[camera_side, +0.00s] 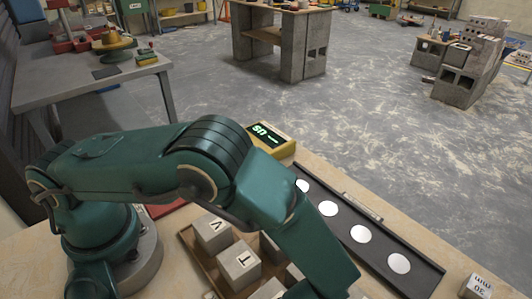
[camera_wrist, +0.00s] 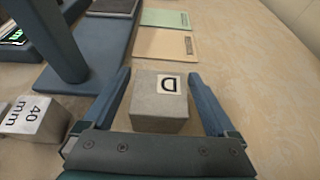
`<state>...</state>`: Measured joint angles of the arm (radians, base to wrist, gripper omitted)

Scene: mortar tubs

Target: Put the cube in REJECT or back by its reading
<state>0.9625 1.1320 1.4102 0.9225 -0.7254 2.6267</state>
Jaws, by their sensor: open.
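In the wrist view, a grey cube (camera_wrist: 158,118) with a letter label, which looks like a D, sits on the wooden bench top. My gripper (camera_wrist: 159,78) is open, with one blue finger on each side of this cube. I see a gap on the right; contact on the left is hard to judge. In the side view my arm runs down past the bottom edge, so my gripper is out of sight there. A yellow reading box (camera_side: 272,138) shows green characters that I cannot read surely. I see no readable REJECT label.
A brown tray (camera_side: 195,259) holds several lettered cubes. A dark strip (camera_side: 432,278) with several white discs lies right of my arm. A block marked 40 mm (camera_wrist: 33,118) stands left of my gripper.

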